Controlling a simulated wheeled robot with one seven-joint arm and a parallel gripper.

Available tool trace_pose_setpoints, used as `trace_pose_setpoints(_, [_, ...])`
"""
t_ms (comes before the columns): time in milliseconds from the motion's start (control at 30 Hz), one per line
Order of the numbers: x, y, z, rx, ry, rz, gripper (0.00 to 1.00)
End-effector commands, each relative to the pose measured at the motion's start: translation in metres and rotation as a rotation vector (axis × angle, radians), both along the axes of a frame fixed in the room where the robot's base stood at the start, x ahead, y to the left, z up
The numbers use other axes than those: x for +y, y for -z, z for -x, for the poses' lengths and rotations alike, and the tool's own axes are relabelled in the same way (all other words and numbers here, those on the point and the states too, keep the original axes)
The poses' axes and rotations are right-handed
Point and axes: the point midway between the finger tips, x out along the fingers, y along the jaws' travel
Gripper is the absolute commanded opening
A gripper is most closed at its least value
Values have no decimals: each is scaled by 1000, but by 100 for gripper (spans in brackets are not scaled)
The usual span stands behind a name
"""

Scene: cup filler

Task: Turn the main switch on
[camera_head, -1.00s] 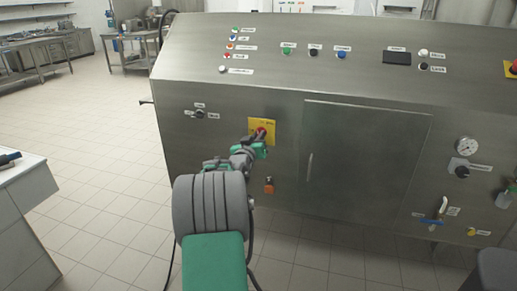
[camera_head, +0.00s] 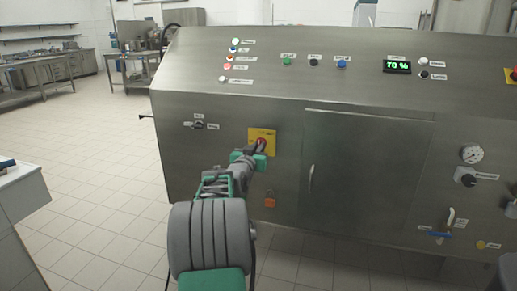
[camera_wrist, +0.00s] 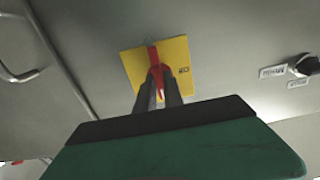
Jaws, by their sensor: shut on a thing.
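The main switch is a red rotary handle (camera_head: 262,141) on a yellow square plate (camera_head: 254,133), on the front of the steel machine. In the wrist view the red handle (camera_wrist: 154,56) runs up across the yellow plate (camera_wrist: 181,62), and its lower part lies between my fingers. My gripper (camera_head: 261,147) is shut on the red handle. In the wrist view both dark fingertips of my gripper (camera_wrist: 158,84) flank it. The display (camera_head: 397,66) on the sloped top panel is lit with green characters, and some lamps (camera_head: 228,66) at the panel's left glow.
A steel door with a vertical handle (camera_head: 311,178) is right of the switch. A black selector knob (camera_head: 199,125) is to its left, an orange fitting (camera_head: 270,199) below. A gauge (camera_head: 472,154) is further right. Open tiled floor (camera_head: 100,160) lies left.

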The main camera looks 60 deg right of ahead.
Motion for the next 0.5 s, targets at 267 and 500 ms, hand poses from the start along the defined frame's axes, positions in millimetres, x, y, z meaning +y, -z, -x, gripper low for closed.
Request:
trace_pose_setpoints(267, [0,0,0,-1,0,0,31])
trace_pose_setpoints(500, [0,0,0,0,0,0,34])
